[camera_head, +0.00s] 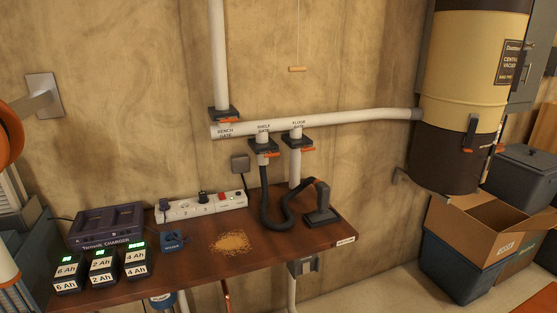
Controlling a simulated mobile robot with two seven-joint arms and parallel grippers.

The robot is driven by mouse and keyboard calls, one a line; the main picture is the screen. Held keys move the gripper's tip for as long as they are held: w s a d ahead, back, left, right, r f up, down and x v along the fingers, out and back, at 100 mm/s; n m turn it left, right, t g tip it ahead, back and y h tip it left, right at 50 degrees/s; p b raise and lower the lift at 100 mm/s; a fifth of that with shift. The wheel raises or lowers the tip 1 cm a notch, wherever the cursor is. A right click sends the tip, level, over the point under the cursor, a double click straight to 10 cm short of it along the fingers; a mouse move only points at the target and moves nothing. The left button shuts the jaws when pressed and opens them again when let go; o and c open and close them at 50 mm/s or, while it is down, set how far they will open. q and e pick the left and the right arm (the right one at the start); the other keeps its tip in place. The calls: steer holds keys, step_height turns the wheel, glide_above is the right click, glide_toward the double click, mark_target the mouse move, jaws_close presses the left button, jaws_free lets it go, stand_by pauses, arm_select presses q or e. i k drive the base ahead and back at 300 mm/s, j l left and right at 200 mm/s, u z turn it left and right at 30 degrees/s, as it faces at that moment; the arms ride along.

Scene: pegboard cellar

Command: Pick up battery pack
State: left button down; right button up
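Three dark battery packs stand in a row at the left front of the brown bench. The left pack (68,276) has labels reading 6 Ah, the middle pack (103,267) 2 Ah and the right pack (137,261) 4 Ah. Each has a lit green indicator on top; the one on the 4 Ah pack looks widest. A dark charger (105,224), labelled CHARGER, sits just behind them, against the wall. Neither of my grippers shows in this view.
The bench (200,268) also holds a white power strip (202,206), a small blue item (174,241), a sawdust pile (231,243) and a black hose (270,213) with its nozzle (321,216). An open cardboard box (470,235) stands right, below the vacuum canister (470,70).

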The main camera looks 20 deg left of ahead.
mark_target(70, 277)
steer(key=u, duration=1.9)
